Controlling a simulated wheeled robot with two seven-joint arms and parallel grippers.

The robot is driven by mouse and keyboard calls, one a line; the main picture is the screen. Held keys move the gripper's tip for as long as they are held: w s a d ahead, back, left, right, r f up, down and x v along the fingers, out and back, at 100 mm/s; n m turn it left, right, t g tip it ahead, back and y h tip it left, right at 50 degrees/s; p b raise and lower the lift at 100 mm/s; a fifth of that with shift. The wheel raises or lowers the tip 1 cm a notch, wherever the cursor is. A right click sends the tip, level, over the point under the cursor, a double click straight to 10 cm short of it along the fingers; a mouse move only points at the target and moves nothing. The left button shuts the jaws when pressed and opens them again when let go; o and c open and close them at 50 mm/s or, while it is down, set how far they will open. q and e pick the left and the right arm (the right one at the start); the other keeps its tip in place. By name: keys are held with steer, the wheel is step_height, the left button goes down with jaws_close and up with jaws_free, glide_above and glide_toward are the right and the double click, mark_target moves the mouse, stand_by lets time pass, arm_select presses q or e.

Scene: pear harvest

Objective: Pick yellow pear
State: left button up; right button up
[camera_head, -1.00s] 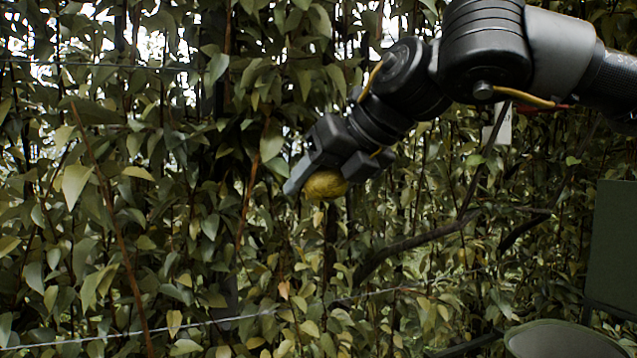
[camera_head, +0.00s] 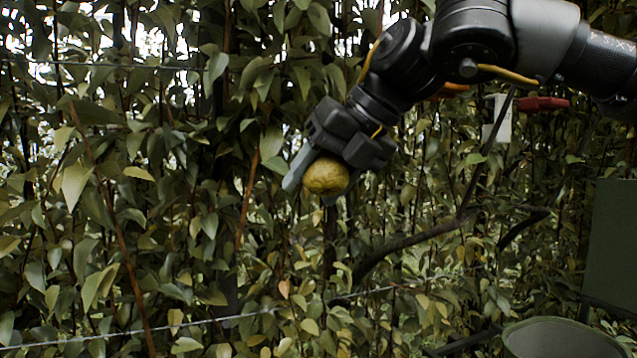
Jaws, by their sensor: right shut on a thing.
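A yellow pear (camera_head: 326,177) is held between the fingers of my right gripper (camera_head: 318,178), left of the picture's upper middle. The gripper is shut on the pear and points down and to the left, in front of the foliage. One grey finger shows on the pear's left side; the other finger is mostly hidden behind the pear. The arm comes in from the upper right. My left gripper is not in view.
A dense wall of leaves (camera_head: 190,225) fills the background, with a thick branch (camera_head: 415,240) right of centre. A thin wire (camera_head: 215,321) crosses low. A rounded green-grey container (camera_head: 562,340) stands at the bottom right, below a dark green panel (camera_head: 612,245).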

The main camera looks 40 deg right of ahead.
mark_target(320, 188)
steer(key=shift+s+r, duration=0.1)
steer(key=shift+s, duration=0.05)
steer(key=shift+s+a+r+m+g+y, duration=0.3)
steer(key=shift+a+g+y, duration=0.15)
steer(key=shift+g, duration=0.25)
stand_by(0.4)
steer(key=shift+s+a+f+b, duration=0.25)
steer(key=shift+s+a+b, duration=0.1)
steer(key=shift+s+b, duration=0.15)
steer(key=shift+s+a+f+b, duration=0.15)
steer(key=shift+s+a+b, duration=0.15)
steer(key=shift+s+a, duration=0.35)
steer(key=shift+s+a+f+b, duration=0.1)
steer(key=shift+s+a+b, duration=0.3)
steer(key=shift+s, duration=0.45)
